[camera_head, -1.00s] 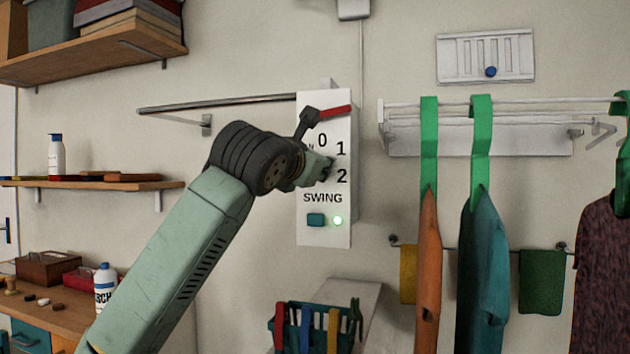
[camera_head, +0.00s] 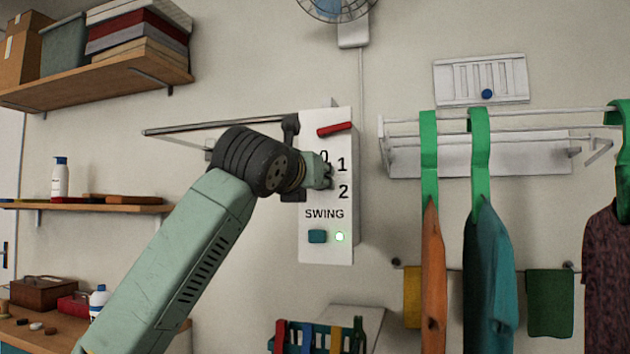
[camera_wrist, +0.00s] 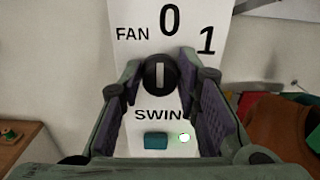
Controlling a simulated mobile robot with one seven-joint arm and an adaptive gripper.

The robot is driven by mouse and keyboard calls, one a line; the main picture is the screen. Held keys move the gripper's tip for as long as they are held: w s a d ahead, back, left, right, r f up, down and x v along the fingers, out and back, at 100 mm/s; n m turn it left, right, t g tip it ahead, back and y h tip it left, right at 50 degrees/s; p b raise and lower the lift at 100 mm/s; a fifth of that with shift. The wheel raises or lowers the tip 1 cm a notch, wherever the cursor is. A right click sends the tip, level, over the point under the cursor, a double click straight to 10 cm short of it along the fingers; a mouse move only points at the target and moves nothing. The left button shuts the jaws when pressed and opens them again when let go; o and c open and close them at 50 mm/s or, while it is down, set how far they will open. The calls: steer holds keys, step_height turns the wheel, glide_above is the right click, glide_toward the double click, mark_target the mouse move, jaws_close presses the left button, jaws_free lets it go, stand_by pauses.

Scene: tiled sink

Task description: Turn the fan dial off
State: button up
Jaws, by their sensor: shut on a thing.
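The white control panel (camera_head: 343,205) is on the wall, with the numbers 0, 1 and 2 and the word SWING. In the wrist view the fan dial (camera_wrist: 160,78) is a round black knob with a white line. The line stands upright, its top end toward the 0, a little to its left. My gripper (camera_wrist: 159,90) is shut on the dial, one finger on each side. In the head view my gripper (camera_head: 325,173) is at the panel and hides the dial.
A red bar (camera_head: 336,129) is at the panel's top. Below are a blue button (camera_head: 317,236) and a lit green light (camera_head: 340,237). A fan (camera_head: 336,7) is above. A rail (camera_head: 222,126) runs left; a rack (camera_head: 490,150) with hanging clothes is right.

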steer(key=o, duration=1.1)
steer(key=shift+o, duration=0.2)
steer(key=v, duration=1.2)
